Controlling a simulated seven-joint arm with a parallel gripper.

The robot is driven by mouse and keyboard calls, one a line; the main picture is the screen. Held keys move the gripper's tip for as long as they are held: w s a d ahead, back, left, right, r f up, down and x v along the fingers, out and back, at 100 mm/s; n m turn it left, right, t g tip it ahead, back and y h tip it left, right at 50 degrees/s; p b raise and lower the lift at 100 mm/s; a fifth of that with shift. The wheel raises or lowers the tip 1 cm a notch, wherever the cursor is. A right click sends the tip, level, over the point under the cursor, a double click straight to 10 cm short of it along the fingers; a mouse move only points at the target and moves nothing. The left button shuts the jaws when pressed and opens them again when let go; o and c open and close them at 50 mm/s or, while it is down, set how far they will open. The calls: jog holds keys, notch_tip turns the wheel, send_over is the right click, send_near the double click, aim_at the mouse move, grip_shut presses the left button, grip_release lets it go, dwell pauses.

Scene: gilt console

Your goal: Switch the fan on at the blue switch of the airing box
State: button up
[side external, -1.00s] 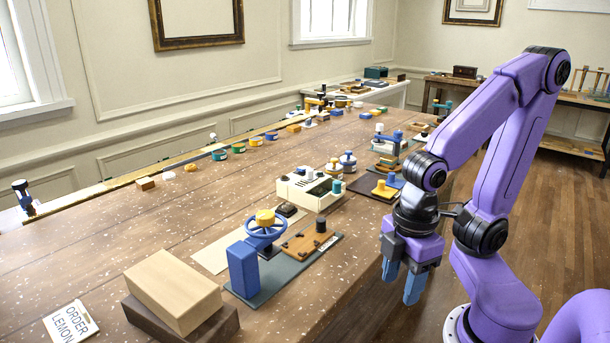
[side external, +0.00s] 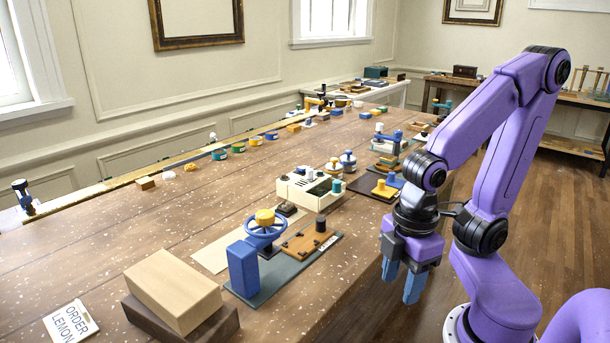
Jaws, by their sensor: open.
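A cream box with dark openings on top (side external: 300,197), which looks like the airing box, sits on the long wooden table near its right edge. A white knob and a teal knob (side external: 337,187) stand on or beside it. Which part is the blue switch is too small to tell, and whether a fan turns cannot be seen. My gripper (side external: 402,279) hangs beyond the table's right edge, fingers down, open and empty. It is to the right of the cream box, apart from it, and touches nothing.
A blue stand with a handwheel and yellow hub (side external: 264,232) is in front of the cream box. A pale wood block (side external: 172,288) lies nearer the camera. Several small pots line the far edge. A blue-armed device (side external: 388,140) stands behind. The table's left middle is clear.

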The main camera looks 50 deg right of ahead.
dwell(0.4)
